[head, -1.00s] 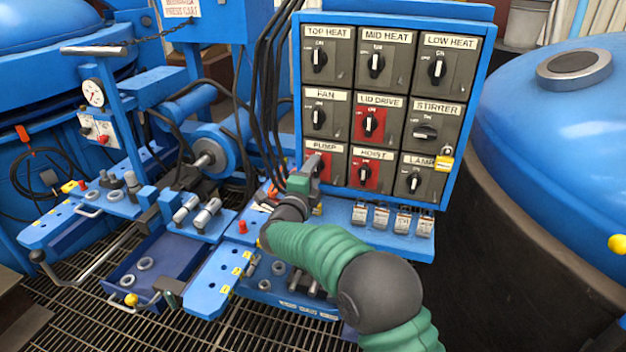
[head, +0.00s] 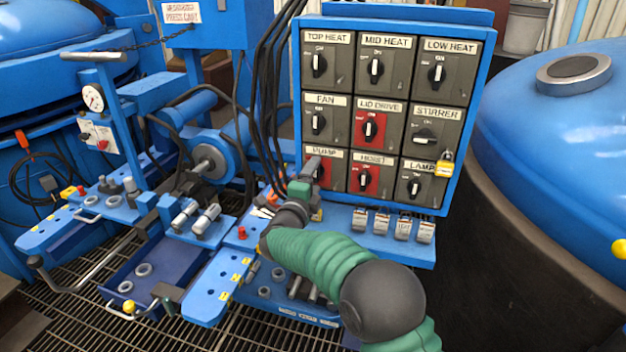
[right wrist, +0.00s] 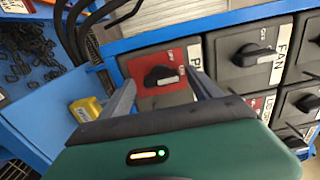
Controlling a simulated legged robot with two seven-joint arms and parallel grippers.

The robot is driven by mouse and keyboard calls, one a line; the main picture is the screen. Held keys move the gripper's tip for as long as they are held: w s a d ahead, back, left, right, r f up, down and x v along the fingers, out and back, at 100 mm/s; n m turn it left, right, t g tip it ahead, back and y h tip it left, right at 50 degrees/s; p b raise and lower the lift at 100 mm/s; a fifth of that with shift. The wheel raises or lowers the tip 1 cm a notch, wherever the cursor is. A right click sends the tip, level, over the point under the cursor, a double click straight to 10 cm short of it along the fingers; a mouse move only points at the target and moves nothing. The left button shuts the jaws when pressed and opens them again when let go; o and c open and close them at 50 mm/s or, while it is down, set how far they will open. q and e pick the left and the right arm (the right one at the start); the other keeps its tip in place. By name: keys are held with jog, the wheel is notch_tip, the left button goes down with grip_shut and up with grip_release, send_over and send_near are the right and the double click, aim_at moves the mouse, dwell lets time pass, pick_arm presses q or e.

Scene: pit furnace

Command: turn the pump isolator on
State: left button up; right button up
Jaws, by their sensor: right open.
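The pump isolator (right wrist: 160,76) is a black rotary handle on a red plate. In the right wrist view its long axis lies toward the PUMP label (right wrist: 195,48), much as the fan handle does. In the head view the red pump panel (head: 326,172) is at the bottom left of the switch box, and my gripper hides most of its handle. My right gripper (right wrist: 161,80) is open. Its two fingers stand on either side of the handle, with gaps visible; I cannot tell whether either touches it. My left gripper is not in view.
The fan switch (head: 318,121) is above and the hoist switch (head: 364,178) to the right. A yellow padlock (head: 445,163) hangs near the stirrer switch. Tags (head: 392,224) hang along the ledge below. Black cables (head: 268,95) run close to the box's left side.

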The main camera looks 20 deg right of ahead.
jog(key=p+v, duration=0.3)
jog(key=v, duration=1.4)
jog(key=shift+w, duration=0.1)
